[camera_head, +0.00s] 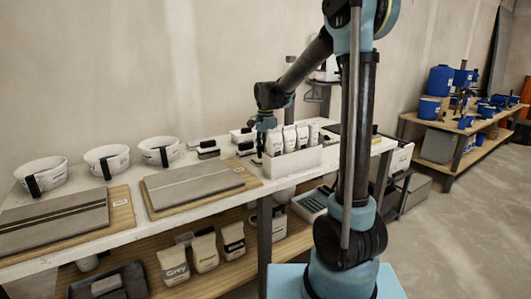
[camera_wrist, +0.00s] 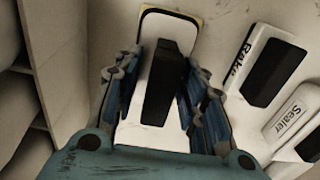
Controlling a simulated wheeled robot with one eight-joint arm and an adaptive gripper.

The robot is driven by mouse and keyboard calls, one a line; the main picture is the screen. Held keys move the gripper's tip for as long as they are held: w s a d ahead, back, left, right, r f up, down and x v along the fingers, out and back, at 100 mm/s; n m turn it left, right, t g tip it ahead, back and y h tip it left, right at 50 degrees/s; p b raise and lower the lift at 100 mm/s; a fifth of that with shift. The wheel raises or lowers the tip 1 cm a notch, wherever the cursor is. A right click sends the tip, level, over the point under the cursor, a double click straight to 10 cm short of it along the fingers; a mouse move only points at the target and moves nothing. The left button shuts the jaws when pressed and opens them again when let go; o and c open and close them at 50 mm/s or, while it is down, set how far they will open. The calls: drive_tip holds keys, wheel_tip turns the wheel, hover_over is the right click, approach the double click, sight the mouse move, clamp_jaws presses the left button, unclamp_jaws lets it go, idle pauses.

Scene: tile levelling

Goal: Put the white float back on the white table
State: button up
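In the wrist view a white float (camera_wrist: 146,77), a pale plate with a dark rim at its far end and a black handle (camera_wrist: 161,92), lies below my gripper. My gripper (camera_wrist: 163,58) has its blue fingers spread on either side of the handle. White surface shows between the left finger and the handle, so it looks open; contact at the right finger is unclear. In the head view my gripper (camera_head: 261,155) points down over the white table (camera_head: 218,204), beside the white bin of bags. I cannot clearly pick out this float in the head view.
A white bin (camera_head: 292,162) of bags stands close to my gripper. A board with a grey tile (camera_head: 192,184) and several white buckets (camera_head: 107,160) are further left.

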wheel_tip(320, 180, up, 12)
drive_tip(key=shift+r, duration=0.1)
idle(0.5)
